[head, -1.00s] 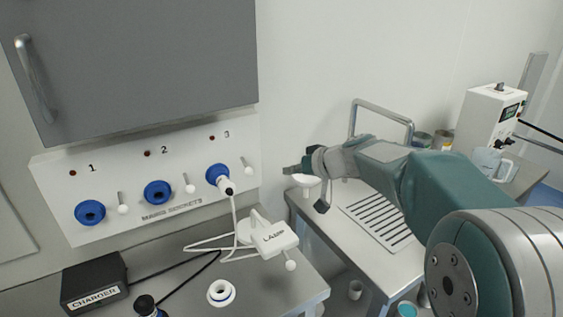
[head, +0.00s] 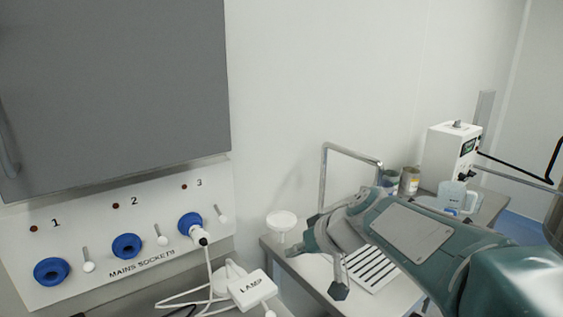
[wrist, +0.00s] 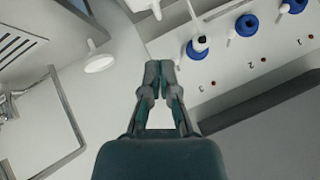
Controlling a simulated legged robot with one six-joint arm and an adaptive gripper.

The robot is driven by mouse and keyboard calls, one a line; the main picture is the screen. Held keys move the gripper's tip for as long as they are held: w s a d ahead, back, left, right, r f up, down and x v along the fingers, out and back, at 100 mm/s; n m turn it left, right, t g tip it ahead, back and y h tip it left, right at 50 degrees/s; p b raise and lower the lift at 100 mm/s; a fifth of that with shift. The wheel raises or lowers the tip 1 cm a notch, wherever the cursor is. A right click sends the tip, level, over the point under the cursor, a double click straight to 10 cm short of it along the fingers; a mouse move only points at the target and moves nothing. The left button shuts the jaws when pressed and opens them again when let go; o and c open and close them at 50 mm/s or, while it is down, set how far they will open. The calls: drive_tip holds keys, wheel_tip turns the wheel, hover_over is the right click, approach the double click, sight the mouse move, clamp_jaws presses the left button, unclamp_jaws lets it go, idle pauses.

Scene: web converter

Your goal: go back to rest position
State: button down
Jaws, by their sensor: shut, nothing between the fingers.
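My gripper (head: 306,243) is at the end of my teal arm, in the middle of the head view, over the side counter and to the right of the socket panel. In the wrist view my gripper (wrist: 160,68) has its fingertips together, with nothing between them. The mains socket panel (head: 70,250) has three blue sockets. A white plug (head: 198,232) sits in socket 3, and its cable runs down to the white lamp box (head: 252,289). Sockets 1 (head: 52,271) and 2 (head: 127,246) are empty.
A grey cabinet (head: 110,90) hangs above the panel. A metal tap frame (head: 323,175), a white round dish (head: 282,221) and a slotted drain (head: 372,268) are near my gripper. Cans (head: 410,181), a jug (head: 453,197) and a white device (head: 448,155) stand farther right.

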drive_tip(key=s+d+f+m+h, duration=0.2)
drive_tip(key=s+d+h, duration=0.1)
drive_tip(key=s+d, duration=0.4)
drive_tip(key=s+d+f+m+h, duration=0.2)
drive_tip(key=s+d, duration=0.4)
drive_tip(key=s, duration=0.8)
drive_tip(key=f+h, duration=0.1)
drive_tip(key=h, duration=0.1)
drive_tip(key=shift+d+h, duration=0.3)
drive_tip(key=shift+d, duration=0.1)
drive_tip(key=shift+a, duration=0.1)
